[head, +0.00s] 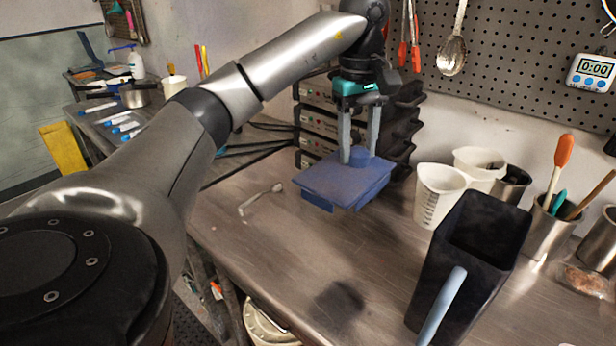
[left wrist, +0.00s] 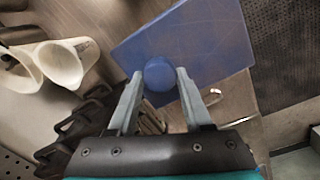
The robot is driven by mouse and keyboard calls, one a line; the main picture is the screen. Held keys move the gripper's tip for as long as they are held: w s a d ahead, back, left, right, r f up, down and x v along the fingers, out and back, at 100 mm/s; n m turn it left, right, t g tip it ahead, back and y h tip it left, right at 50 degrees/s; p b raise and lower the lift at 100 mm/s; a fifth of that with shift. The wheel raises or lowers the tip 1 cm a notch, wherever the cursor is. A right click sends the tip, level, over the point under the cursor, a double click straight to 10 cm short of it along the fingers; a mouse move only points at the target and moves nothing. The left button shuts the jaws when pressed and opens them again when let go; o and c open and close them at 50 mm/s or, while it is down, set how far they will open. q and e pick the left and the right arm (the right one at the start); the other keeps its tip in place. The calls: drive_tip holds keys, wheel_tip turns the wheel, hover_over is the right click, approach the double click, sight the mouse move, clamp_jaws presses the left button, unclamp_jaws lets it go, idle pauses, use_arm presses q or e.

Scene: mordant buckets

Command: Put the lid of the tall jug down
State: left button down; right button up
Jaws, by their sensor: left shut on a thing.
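The blue square lid (head: 340,184) hangs level above the metal bench, with its round knob (head: 360,154) on top. My left gripper (head: 359,158) is shut on that knob. In the left wrist view the lid (left wrist: 205,45) shows beyond the fingertips (left wrist: 160,82), with the round knob (left wrist: 159,73) between them. The tall black jug (head: 468,262) stands open at the front right of the bench, with a light blue handle (head: 441,306). The lid is apart from the jug, to its left and further back. My right gripper is not in view.
White measuring cups (head: 439,194) and metal pots holding utensils (head: 543,226) stand along the back right. A small pale tool (head: 260,199) lies on the bench (head: 290,258) left of the lid. Dark stacked units (head: 318,125) stand behind the lid. The bench's front middle is clear.

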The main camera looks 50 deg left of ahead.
use_arm(q)
drive_tip(key=shift+s+a+f+b, duration=0.2)
drive_tip(key=shift+a+f+b, duration=0.15)
drive_tip(key=shift+a+f, duration=0.25)
wheel_tip(320, 180, down, 19)
drive_tip(key=b, duration=0.4)
drive_tip(key=shift+s+f, duration=0.1)
drive_tip(key=shift+f, duration=0.35)
drive_tip(key=shift+f+b, duration=0.1)
drive_tip(key=shift+b, duration=0.25)
drive_tip(key=shift+c, duration=1.6)
unclamp_jaws()
